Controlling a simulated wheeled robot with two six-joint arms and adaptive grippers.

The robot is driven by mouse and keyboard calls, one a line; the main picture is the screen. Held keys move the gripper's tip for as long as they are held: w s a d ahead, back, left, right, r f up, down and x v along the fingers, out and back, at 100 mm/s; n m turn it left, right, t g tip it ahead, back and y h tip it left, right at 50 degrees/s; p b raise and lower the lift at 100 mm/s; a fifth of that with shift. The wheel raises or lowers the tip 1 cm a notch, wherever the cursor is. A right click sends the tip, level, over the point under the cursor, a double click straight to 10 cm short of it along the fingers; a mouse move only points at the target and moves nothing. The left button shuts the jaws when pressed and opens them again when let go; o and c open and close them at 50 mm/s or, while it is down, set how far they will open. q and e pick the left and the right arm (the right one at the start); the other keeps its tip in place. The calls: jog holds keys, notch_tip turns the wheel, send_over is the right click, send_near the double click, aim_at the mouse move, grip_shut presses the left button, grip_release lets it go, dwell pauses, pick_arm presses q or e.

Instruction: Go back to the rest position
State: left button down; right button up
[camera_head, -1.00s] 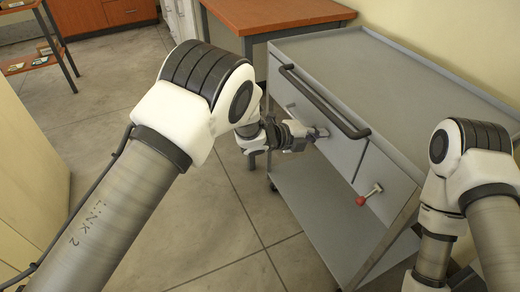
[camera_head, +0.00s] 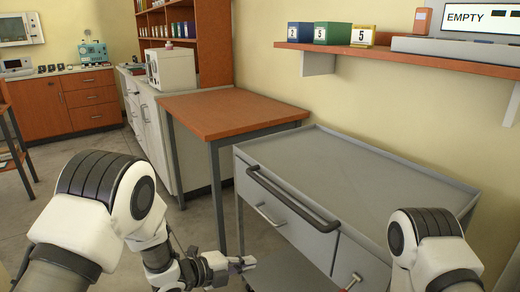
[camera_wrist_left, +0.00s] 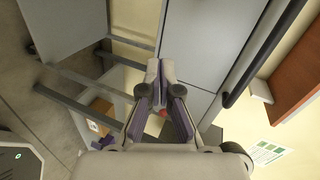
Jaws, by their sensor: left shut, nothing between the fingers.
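My left gripper (camera_head: 242,264) is shut and empty, low in the middle of the head view. It is in front of the grey cart (camera_head: 345,170), below and left of the drawer handle (camera_head: 268,215), apart from it. In the left wrist view the gripper's fingers (camera_wrist_left: 162,65) are together at the tips with nothing held. A small red knob (camera_wrist_left: 162,112) shows behind the fingers.
An orange-topped table (camera_head: 230,110) stands beside the cart. A wall shelf (camera_head: 390,55) carries blue and green boxes. The cart has a dark push bar (camera_head: 293,198). The cart top is bare. Cabinets (camera_head: 90,100) stand at the back left.

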pick_arm(q)
jog(key=s+a+f+n+g+y, duration=0.2)
jog(key=s+a+f+n+y, duration=0.2)
jog(key=s+a+f+n, duration=0.6)
jog(key=s+a+f+n+g+y, duration=0.2)
jog(key=s+a+f+n+y, duration=0.35)
jog(key=s+f, duration=0.7)
jog(key=s+a+r+n+g+y, duration=0.15)
jog(key=s+a+n+g, duration=0.4)
jog(key=s+n, duration=0.75)
notch_tip(320, 180, up, 16)
jog(key=a+t+p, duration=0.1)
jog(key=p, duration=1.6)
jog(key=shift+r+t, duration=0.15)
jog(key=shift+t, duration=0.2)
